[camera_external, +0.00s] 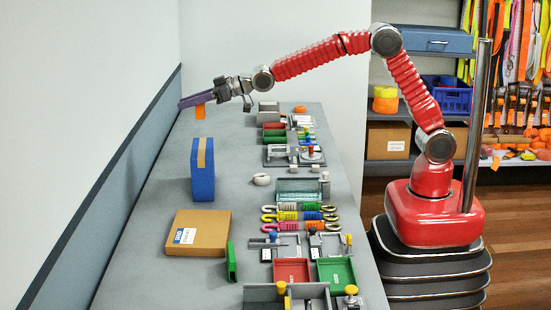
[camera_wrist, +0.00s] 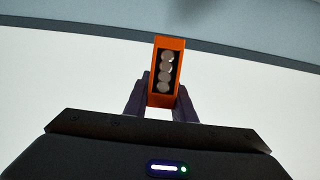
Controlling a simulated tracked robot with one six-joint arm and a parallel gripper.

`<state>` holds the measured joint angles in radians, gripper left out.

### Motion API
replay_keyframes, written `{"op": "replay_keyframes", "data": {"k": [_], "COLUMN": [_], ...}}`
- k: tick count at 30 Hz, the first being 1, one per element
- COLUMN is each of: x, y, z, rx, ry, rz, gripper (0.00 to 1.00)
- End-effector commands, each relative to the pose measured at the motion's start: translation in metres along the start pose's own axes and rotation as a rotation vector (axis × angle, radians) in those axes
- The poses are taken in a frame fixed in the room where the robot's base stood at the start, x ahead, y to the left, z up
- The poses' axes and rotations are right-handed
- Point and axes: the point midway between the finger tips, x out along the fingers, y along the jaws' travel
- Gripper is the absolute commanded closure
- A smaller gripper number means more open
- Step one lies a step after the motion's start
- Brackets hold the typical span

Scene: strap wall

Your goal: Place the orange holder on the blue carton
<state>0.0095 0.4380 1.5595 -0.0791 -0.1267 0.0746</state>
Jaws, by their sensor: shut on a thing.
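The orange holder (camera_wrist: 176,46) is between the fingers of my gripper (camera_wrist: 163,98) in the wrist view. It is a narrow upright-looking box with several round pale discs in its dark slot. In the external view a small orange part of the holder (camera_external: 200,111) shows below my gripper (camera_external: 196,99), held well above the table. The blue carton (camera_external: 203,184) stands upright on the table below it, with a tan strip down its top and side. The holder and the carton are clearly apart.
A flat brown box (camera_external: 199,233) and a green plate (camera_external: 231,262) are nearer the camera on the table. Several trays, coloured hooks and clamps line the right side. A wall (camera_external: 120,160) runs along the left. Bare table surrounds the blue carton.

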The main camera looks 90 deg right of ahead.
Motion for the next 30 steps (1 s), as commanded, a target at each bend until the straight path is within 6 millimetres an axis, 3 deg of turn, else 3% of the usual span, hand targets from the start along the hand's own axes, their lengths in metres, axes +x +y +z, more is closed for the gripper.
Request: {"op": "replay_keyframes", "data": {"k": [8,18,30], "x": [0.001,0.014,0.015], "y": [0.0,0.0,0.0], "z": [0.004,0.045,0.05], "rx": [0.0,0.0,-0.001], "ry": [0.0,0.0,0.0], "rz": [0.0,0.0,0.0], "gripper": [1.0,1.0,1.0]}}
